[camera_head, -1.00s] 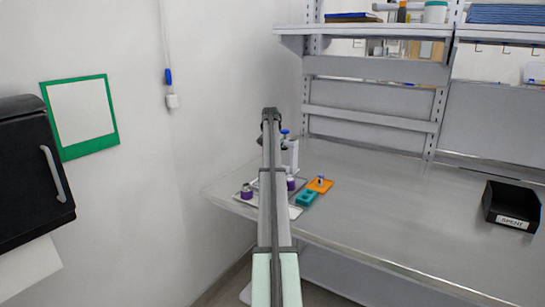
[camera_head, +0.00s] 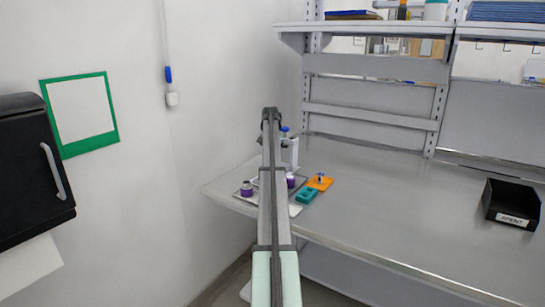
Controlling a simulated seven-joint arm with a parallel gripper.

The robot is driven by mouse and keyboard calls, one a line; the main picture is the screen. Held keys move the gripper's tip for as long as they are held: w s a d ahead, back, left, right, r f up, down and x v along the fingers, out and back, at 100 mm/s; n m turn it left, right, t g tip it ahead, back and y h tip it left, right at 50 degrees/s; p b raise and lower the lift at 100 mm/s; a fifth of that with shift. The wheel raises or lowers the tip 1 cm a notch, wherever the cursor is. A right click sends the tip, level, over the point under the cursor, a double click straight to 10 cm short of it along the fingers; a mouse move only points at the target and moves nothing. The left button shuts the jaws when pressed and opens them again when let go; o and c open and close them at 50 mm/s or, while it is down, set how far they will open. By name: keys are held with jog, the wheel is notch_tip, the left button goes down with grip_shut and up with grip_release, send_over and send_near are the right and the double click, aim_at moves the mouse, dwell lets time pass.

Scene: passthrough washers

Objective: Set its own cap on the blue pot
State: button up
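My arm reaches out over the left end of the bench, and my gripper is hidden behind its links. No pot that is clearly blue shows. Two small pots with purple bodies stand there, a left one (camera_head: 247,189) and a right one (camera_head: 291,181) partly behind my arm. A small blue-and-white piece (camera_head: 320,177) sits on an orange tray (camera_head: 327,185); it is too small to tell whether it is a cap. A blue top (camera_head: 285,129) shows above a white upright body (camera_head: 293,152) just right of my arm; I cannot tell what it is.
A teal block (camera_head: 306,195) lies in front of the orange tray. A pale tray (camera_head: 294,210) lies under my arm at the bench's front edge. A black bin (camera_head: 512,205) stands at the right. The bench (camera_head: 400,210) between is clear. Shelves rise behind, a wall stands left.

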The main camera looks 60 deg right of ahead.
dwell(0.3)
jog(key=o, duration=1.5)
jog(key=shift+c, duration=0.2)
jog(key=shift+r, duration=0.15)
jog(key=shift+r, duration=3.9)
